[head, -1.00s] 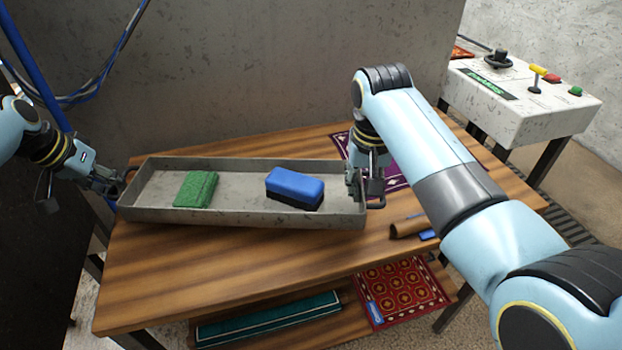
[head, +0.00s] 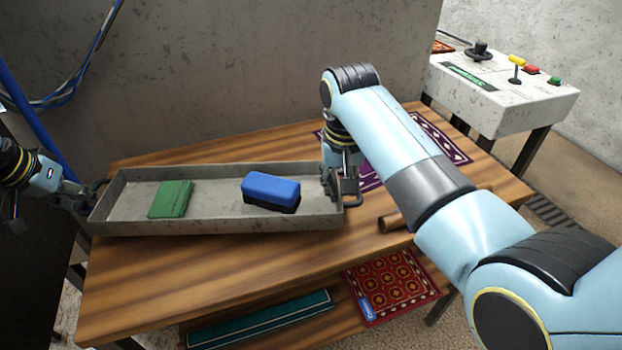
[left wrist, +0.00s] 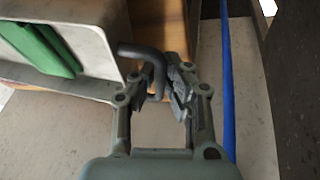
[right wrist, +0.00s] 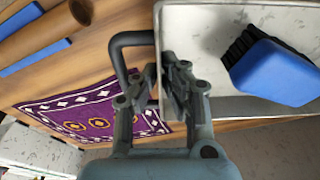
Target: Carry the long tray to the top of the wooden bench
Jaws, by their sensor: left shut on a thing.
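The long grey tray (head: 218,226) lies lengthwise over the wooden bench (head: 180,290), its left end at the bench's left edge. I cannot tell whether its underside touches the bench top. A green block (head: 170,199) and a blue-topped brush (head: 271,189) lie in it. My left gripper (head: 88,196) is shut on the tray's dark left handle (left wrist: 153,62). The fingers partly hide both grasps.
A purple rug (right wrist: 95,112) lies on the bench behind my right gripper. A brown roller (head: 391,222) lies near its right front. A control box (head: 500,92) stands right; a wall is behind.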

